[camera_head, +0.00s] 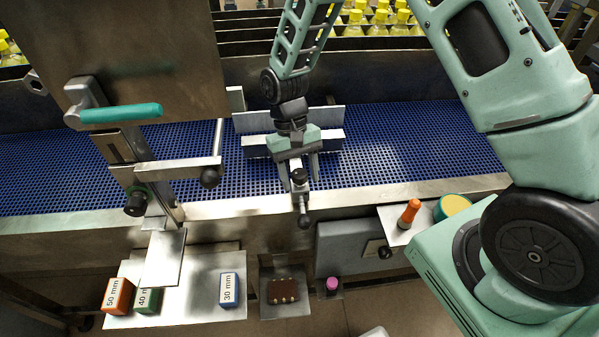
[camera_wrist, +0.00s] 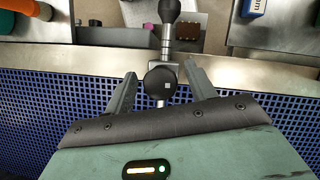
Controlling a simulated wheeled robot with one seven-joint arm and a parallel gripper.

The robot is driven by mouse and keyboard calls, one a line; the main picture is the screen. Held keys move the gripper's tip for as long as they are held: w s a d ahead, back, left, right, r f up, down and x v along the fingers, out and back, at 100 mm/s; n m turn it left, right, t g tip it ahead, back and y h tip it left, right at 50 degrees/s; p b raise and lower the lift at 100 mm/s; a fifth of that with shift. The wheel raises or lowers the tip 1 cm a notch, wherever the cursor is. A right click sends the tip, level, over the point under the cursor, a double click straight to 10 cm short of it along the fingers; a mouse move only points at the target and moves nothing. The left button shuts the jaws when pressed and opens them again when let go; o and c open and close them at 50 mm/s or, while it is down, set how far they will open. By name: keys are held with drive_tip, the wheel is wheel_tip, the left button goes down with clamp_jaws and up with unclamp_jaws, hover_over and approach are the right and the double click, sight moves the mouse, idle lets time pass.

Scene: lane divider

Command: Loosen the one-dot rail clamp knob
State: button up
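A round black knob (camera_wrist: 155,80) with one small pale mark on its face sits on a metal clamp rod (camera_wrist: 166,42) in the wrist view. In the head view the knob (camera_head: 299,175) is at the conveyor's front edge, and its rod ends in a black ball (camera_head: 304,221) toward me. My gripper (camera_wrist: 160,69) is open, with one finger on each side of the knob and a small gap on both sides. In the head view my gripper (camera_head: 302,184) hangs over the rail, its fingers straddling the knob.
A bracket with a teal handle (camera_head: 121,113) and black knobs (camera_head: 135,203) stands at left. Spacer blocks, orange (camera_head: 118,296), green (camera_head: 147,301) and blue (camera_head: 229,290), lie on a front tray (camera_head: 190,317). An orange-handled tool (camera_head: 410,211) stands at right. The blue belt (camera_head: 400,150) is clear at right.

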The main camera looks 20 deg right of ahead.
drive_tip(key=b+v, duration=0.4)
drive_tip(key=v, duration=1.3)
drive_tip(key=shift+r+b, duration=0.3)
drive_tip(key=shift+b, duration=0.05)
drive_tip(key=shift+d, duration=0.1)
drive_tip(key=s+d+f+t, duration=0.4)
drive_tip(key=s+d+t, duration=0.3)
drive_tip(key=s+d, duration=0.6)
drive_tip(key=s+a+f+n+g+b, duration=0.1)
drive_tip(key=s+a+n, duration=0.3)
drive_tip(key=a, duration=0.5)
drive_tip(key=s+a+f+n+g+b, duration=0.1)
drive_tip(key=s+a+n+b, duration=0.3)
drive_tip(key=s+a, duration=0.5)
drive_tip(key=shift+s+a+f+y, duration=0.3)
drive_tip(key=shift+a+f, duration=0.2)
drive_tip(key=shift+a, duration=0.25)
